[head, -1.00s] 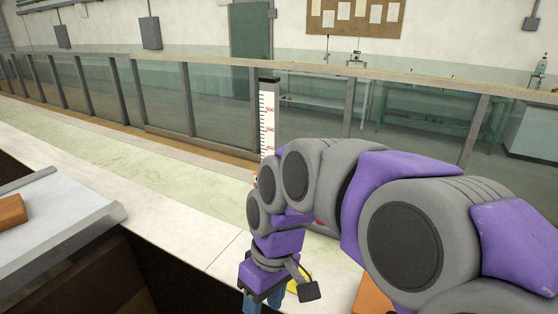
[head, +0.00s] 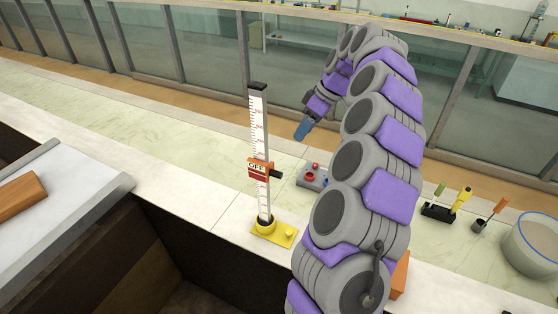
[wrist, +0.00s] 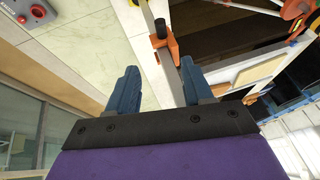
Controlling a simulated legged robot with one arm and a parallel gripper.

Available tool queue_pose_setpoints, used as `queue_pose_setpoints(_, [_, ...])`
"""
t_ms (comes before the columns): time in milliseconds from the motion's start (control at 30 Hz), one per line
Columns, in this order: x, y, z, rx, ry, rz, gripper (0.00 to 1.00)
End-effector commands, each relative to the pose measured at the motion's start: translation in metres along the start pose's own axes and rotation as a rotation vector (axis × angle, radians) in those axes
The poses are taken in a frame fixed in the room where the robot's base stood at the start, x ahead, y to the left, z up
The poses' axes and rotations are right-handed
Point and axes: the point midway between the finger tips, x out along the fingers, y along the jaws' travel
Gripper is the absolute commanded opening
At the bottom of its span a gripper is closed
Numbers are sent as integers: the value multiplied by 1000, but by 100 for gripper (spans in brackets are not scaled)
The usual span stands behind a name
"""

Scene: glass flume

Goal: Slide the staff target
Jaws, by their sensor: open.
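The staff (head: 258,115) is a white upright rod with red and black graduations and a black top. It stands in a yellow base (head: 272,232) on the pale bench. The orange-red target (head: 260,170) is clamped around its lower half, with a white label and a black knob on its right side. My gripper (head: 303,130) is raised to the right of the staff, above the target's height in the picture, and apart from it. In the wrist view the open blue fingers (wrist: 158,85) are empty, with the orange target (wrist: 168,48) and its black knob beyond them.
A grey box with red buttons (head: 313,177) sits right of the staff, partly behind my arm. A tool holder (head: 440,212) and a round tub (head: 535,245) are further right. A tray with an orange block (head: 22,195) is at left. Glass panels run behind.

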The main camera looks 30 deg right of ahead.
Motion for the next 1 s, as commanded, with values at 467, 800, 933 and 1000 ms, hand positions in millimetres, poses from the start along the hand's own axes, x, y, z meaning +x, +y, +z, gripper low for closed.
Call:
queue_pose_setpoints(467, [58,0,0,0,-1,-5,51])
queue_pose_setpoints(800, [122,-1,0,0,-2,-5,51])
queue_pose_setpoints(933, [144,-1,1,1,-2,-6,51])
queue_pose_setpoints(1000, [154,0,1,2,-2,-4,51])
